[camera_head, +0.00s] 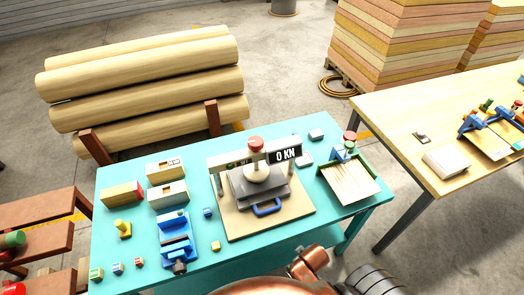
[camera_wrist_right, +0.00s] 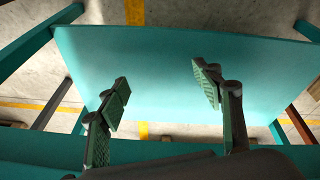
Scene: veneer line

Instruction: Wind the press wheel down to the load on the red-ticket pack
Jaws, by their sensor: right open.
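The press (camera_head: 258,188) stands on a tan base board in the middle of the teal table. Its top carries a round cream part (camera_head: 257,173) with a red knob (camera_head: 256,144) above it. Its display (camera_head: 287,154) reads 0 KN. A blue handle (camera_head: 267,208) is at its front. A red ticket is not clearly readable on any pack, and what lies under the press plates is hidden. In the right wrist view my right gripper (camera_wrist_right: 163,88) is open and empty, its pads apart in front of a teal panel (camera_wrist_right: 165,60). My left gripper is not in view.
A tray (camera_head: 371,193) with pale sheets sits right of the press. A blue vise-like tool (camera_head: 176,240), boxes (camera_head: 168,194) and small blocks stand left. Logs (camera_head: 150,75) lie behind the teal table (camera_head: 230,261). A wooden table (camera_head: 395,118) is at the right.

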